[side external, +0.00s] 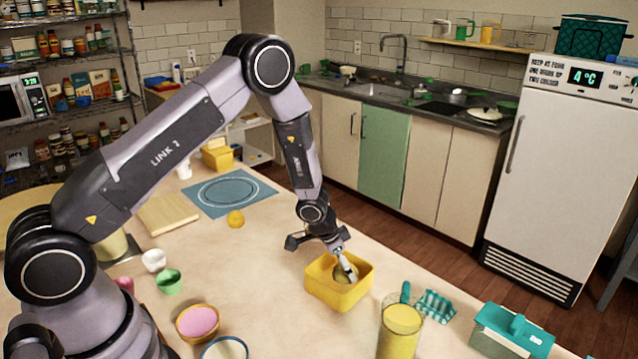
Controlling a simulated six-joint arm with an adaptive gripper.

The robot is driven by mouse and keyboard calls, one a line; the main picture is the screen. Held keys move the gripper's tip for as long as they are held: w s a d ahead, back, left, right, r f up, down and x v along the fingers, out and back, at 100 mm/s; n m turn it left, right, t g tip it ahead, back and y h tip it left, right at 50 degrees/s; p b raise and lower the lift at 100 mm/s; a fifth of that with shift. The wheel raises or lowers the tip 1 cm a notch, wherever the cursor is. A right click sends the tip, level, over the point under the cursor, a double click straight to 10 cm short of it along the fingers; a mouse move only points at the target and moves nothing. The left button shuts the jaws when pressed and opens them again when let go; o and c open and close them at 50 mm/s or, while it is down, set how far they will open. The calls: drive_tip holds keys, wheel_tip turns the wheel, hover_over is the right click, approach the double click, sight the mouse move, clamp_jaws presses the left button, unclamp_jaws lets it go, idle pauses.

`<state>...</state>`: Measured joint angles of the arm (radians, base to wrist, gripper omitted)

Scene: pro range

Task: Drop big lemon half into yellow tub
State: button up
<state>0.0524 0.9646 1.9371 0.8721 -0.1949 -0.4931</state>
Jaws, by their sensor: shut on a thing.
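The yellow tub (322,291) is a square open box standing on the table at the middle right. My gripper (347,268) points down into the tub's opening. It is shut on the big lemon half (342,275), a dull yellow rounded piece that shows between the tub's walls. The fingers and the tub's near wall hide part of the lemon half. I cannot tell whether it touches the tub's floor.
A smaller yellow-orange fruit (236,219) lies near the blue mat (222,192). A yellow-filled jar (400,330), a teal checked cloth (436,306) and a teal box (510,332) stand to the right. A pink-filled bowl (198,321) is at front left. The table left of the tub is clear.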

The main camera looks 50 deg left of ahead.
drive_tip(key=o, duration=1.2)
drive_tip(key=shift+o, duration=0.2)
drive_tip(key=v, duration=1.2)
